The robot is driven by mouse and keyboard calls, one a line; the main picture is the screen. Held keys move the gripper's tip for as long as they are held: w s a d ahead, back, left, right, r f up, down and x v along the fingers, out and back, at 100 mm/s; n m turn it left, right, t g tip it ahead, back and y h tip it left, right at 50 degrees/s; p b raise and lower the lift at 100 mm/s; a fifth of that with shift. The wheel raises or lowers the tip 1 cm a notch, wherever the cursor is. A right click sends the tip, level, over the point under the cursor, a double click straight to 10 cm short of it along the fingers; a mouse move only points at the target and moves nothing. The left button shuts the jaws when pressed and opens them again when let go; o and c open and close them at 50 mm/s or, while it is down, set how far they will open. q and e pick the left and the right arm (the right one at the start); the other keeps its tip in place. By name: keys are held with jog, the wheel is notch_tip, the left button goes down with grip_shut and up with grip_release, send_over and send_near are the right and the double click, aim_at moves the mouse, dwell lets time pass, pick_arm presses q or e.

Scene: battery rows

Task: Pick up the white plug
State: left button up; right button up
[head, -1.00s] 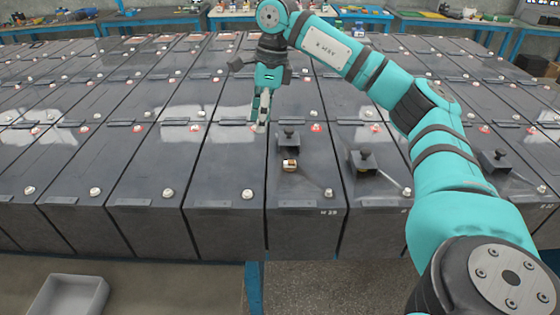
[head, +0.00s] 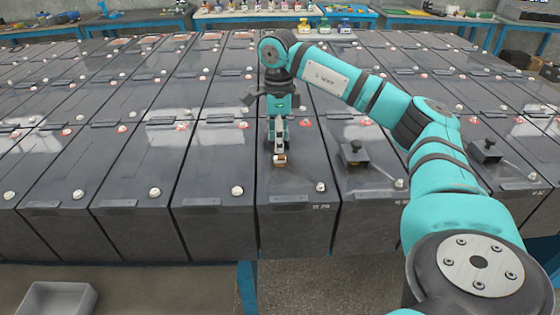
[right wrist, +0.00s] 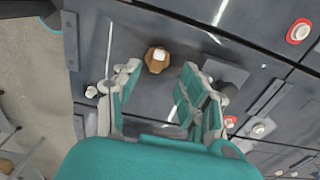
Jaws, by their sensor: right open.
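A small white-topped plug with a brown six-sided body (head: 280,161) sits on the lid of a dark battery in the front row. In the right wrist view the plug (right wrist: 157,59) lies just ahead of the opening between the fingertips, apart from both. My right gripper (head: 279,143) points down over that battery in the head view and partly overlaps the plug. The right wrist view shows its two fingers (right wrist: 158,78) spread with nothing between them. My left gripper is not in view.
Dark batteries with fixed white caps (head: 320,187) stand in close rows. A dark block with a knob (head: 355,152) stands on the battery to the right. A grey tray (head: 58,300) is at lower left. Blue workbenches (head: 130,20) line the back.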

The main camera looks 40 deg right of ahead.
aim_at(278, 157)
notch_tip(278, 157, down, 5)
jog(key=shift+s+a+f+p, duration=0.1)
jog(key=shift+p, duration=0.5)
jog(key=shift+c, duration=0.2)
jog(key=c, duration=0.8)
